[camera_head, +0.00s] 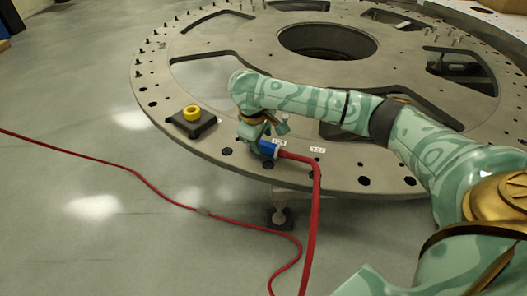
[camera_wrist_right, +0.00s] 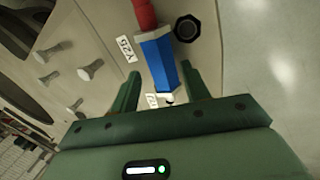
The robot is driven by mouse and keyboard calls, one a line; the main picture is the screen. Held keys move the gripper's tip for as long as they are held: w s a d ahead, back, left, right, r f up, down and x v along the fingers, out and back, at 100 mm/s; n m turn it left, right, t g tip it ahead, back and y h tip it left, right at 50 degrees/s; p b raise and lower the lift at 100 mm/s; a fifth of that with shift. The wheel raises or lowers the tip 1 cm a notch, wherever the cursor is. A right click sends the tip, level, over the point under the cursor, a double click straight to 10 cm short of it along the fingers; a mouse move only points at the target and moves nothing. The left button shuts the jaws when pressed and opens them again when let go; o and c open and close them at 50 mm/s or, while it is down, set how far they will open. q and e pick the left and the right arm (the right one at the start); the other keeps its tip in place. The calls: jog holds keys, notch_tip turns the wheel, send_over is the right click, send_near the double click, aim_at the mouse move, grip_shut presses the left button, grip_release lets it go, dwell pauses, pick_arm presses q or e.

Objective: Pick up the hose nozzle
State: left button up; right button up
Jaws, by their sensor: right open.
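The hose nozzle (camera_head: 268,148) is blue with a white end and is joined to a red hose. It lies near the front rim of the grey turret plate (camera_head: 345,178). My right gripper (camera_head: 257,133) is at the nozzle, and its fingertips are partly hidden in the head view. In the right wrist view the blue nozzle (camera_wrist_right: 157,62) shows between the two green fingers of the open right gripper (camera_wrist_right: 160,72). I cannot tell whether either finger touches it. My left gripper is not in view.
The red hose (camera_head: 315,200) drops over the plate's rim to the floor. A yellow ring (camera_head: 192,113) sits on a black block (camera_head: 194,124) left of my gripper. Small white labels (camera_head: 317,149) lie by the nozzle. Bolts (camera_wrist_right: 90,70) stand on the plate. The floor at left is mostly clear.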

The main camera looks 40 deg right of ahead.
aim_at(264, 144)
jog(key=b+x, duration=0.1)
jog(key=x, duration=0.2)
jog(key=shift+f, duration=0.25)
jog(key=shift+s+r, duration=0.1)
jog(key=shift+r, duration=0.2)
jog(key=c, duration=1)
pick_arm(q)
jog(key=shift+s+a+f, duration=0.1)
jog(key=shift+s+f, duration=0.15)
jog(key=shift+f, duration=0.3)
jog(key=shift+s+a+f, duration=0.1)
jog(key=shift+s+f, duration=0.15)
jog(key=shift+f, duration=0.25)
